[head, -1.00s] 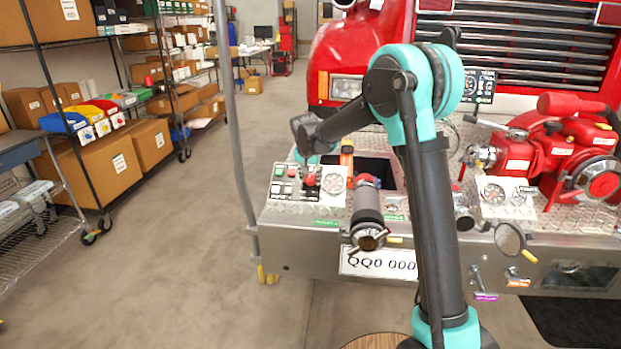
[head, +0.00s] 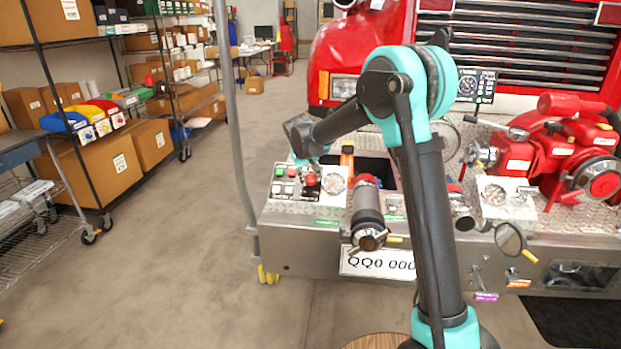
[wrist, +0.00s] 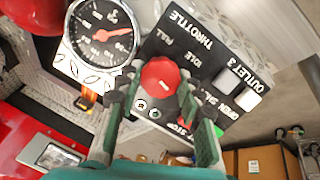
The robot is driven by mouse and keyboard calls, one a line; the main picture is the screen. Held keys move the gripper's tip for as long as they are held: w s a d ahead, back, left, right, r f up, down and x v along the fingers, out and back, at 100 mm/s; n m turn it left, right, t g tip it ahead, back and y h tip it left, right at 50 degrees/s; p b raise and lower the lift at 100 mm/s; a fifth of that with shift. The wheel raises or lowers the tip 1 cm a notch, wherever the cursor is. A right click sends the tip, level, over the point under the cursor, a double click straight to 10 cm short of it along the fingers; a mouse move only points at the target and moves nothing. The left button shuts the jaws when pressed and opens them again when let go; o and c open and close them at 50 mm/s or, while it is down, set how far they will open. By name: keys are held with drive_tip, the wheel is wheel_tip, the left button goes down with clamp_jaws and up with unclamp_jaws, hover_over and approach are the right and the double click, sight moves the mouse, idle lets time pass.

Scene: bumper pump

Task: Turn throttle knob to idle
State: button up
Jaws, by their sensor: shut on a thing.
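The red throttle knob (wrist: 160,76) sits on the black control panel, beside the printed words THROTTLE, FULL and IDLE. A small pale mark shows on its face, but I cannot tell exactly which label it points to. My gripper (wrist: 157,84) has one finger on each side of the knob and is shut on it. The panel (wrist: 205,62) looks tilted in the wrist view. In the head view, the panel (head: 283,189) stands at the left end of the truck's bumper, and my wrist reaches over its back edge; the fingertips are too small to make out there.
A round gauge (wrist: 103,33) stands close beside the knob. In the head view, a thick pipe outlet (head: 368,220) and a red pump (head: 570,150) are to the right.

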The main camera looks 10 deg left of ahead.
drive_tip(key=n, duration=0.5)
drive_tip(key=shift+t+h, duration=0.3)
drive_tip(key=shift+t, duration=0.1)
drive_tip(key=n, duration=0.6)
drive_tip(key=shift+s+a+t, duration=0.1)
drive_tip(key=shift+t, duration=0.3)
drive_tip(key=o, duration=1.2)
drive_tip(key=shift+c, duration=0.2)
drive_tip(key=shift+f, duration=0.1)
drive_tip(key=v, duration=1.2)
drive_tip(key=shift+a, duration=0.1)
